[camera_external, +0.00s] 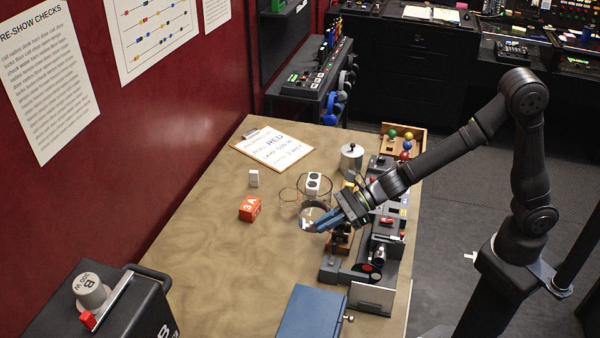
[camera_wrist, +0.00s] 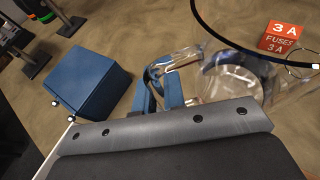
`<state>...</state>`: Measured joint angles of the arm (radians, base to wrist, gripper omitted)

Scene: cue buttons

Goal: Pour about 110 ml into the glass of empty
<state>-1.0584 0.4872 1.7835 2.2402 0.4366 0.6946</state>
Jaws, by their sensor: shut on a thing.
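My gripper (camera_external: 328,221) is low over the right part of the table, its blue fingers shut on a clear vessel (camera_external: 307,214). In the wrist view the fingers (camera_wrist: 160,92) close around what looks like the clear handle of this vessel (camera_wrist: 238,78), whose body is to their right. The vessel looks like a glass jug. Its liquid level cannot be made out, and I cannot tell whether its base touches the table. No separate receiving glass can be told apart.
A black cable loops by a white socket block (camera_external: 313,183). Control panels (camera_external: 380,255) line the right edge. A blue box (camera_external: 312,312) is in front. The left tabletop is clear.

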